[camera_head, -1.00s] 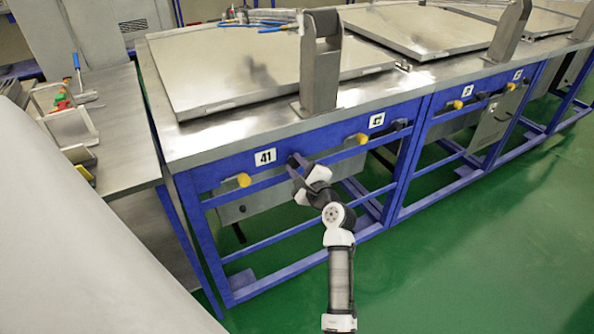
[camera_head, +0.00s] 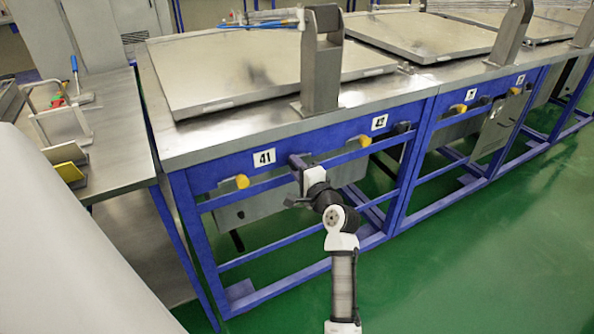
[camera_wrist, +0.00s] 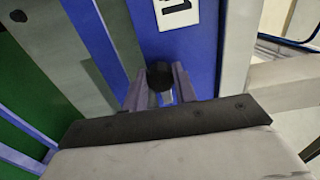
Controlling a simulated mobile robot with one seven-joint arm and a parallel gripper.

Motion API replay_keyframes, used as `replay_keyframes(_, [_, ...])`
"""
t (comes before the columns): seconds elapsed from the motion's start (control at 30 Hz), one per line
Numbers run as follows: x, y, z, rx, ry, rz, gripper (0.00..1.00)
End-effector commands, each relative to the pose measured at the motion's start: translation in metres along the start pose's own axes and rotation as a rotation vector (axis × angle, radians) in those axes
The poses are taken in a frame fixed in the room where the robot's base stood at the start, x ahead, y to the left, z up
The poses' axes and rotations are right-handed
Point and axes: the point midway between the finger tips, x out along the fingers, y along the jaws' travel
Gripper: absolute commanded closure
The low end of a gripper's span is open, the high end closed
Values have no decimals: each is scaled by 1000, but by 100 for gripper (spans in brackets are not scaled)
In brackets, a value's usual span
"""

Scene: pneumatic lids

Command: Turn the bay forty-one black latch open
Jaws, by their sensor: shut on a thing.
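The bay forty-one black latch (camera_wrist: 160,76) shows in the wrist view as a round dark knob on the blue frame, below the partly visible number plate. My gripper (camera_wrist: 161,84) has a finger on each side of it and is shut on it. In the head view my gripper (camera_head: 299,163) is at the blue front rail, just right of the 41 plate (camera_head: 264,157). There the latch is mostly hidden by the gripper, so its exact turn angle cannot be told.
A yellow knob (camera_head: 242,181) sits left of my gripper, another (camera_head: 363,140) to its right below the 42 plate (camera_head: 379,122). A metal lid (camera_head: 260,75) lies on the bench above, beside a grey upright bracket (camera_head: 320,70). Green floor in front is clear.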

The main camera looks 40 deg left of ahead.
Motion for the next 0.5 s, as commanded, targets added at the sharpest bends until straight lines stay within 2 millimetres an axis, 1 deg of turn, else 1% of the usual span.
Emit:
replay_keyframes(0.43, [0,0,1,-11,-1,0,95])
replay_keyframes(0.47, [0,0,1,-11,-1,0,70])
replay_keyframes(0.5, [0,0,1,-11,-1,0,65])
